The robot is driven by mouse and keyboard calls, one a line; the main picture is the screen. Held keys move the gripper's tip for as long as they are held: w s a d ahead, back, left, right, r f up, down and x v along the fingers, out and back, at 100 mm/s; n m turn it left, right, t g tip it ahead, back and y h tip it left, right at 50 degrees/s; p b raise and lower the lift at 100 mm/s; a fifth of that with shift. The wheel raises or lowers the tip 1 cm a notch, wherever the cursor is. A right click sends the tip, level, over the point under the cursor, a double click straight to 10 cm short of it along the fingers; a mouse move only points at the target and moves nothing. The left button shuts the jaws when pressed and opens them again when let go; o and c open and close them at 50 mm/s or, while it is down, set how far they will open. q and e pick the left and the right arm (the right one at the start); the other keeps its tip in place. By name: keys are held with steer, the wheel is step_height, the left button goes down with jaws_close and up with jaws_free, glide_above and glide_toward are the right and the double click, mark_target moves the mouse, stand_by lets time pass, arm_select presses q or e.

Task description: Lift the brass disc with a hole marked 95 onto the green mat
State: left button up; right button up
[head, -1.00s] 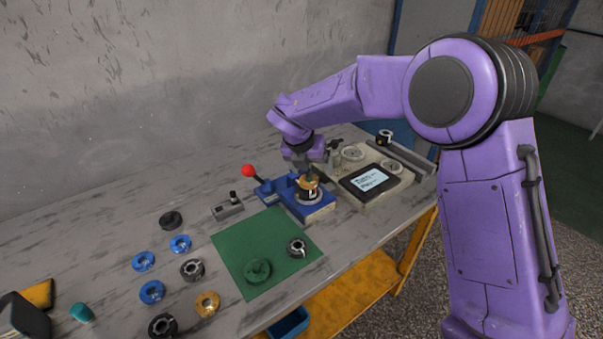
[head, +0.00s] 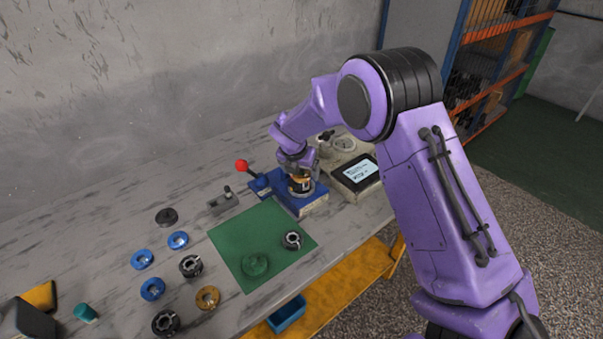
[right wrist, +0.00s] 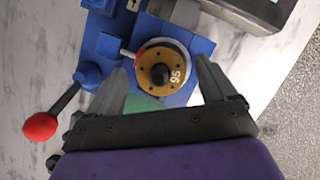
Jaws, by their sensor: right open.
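The brass disc (right wrist: 162,71) marked 95 sits on the blue fixture (right wrist: 108,46), around a dark central pin, in the right wrist view. It has small holes around its face. My right gripper (right wrist: 160,82) is open, with one finger on each side of the disc. In the head view my right gripper (head: 299,176) is over the blue fixture (head: 316,206) and partly hides the disc. The green mat (head: 235,240) lies on the bench left of the fixture, with a green ring (head: 255,265) and a dark ring (head: 292,240) on it. My left gripper is not in view.
A red-knobbed lever (head: 241,166) is on the fixture's left, also seen in the right wrist view (right wrist: 40,126). A device with a screen (head: 357,173) stands to the right. Several rings, including another brass one (head: 208,297), lie left of the mat.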

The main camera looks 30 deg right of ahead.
steer(key=c, duration=1.3)
steer(key=shift+r, duration=0.55)
step_height(320, 180, up, 27)
steer(key=shift+b, duration=1.1)
steer(key=shift+r, duration=0.1)
steer(key=shift+r+p, duration=0.7)
steer(key=shift+p, duration=0.05)
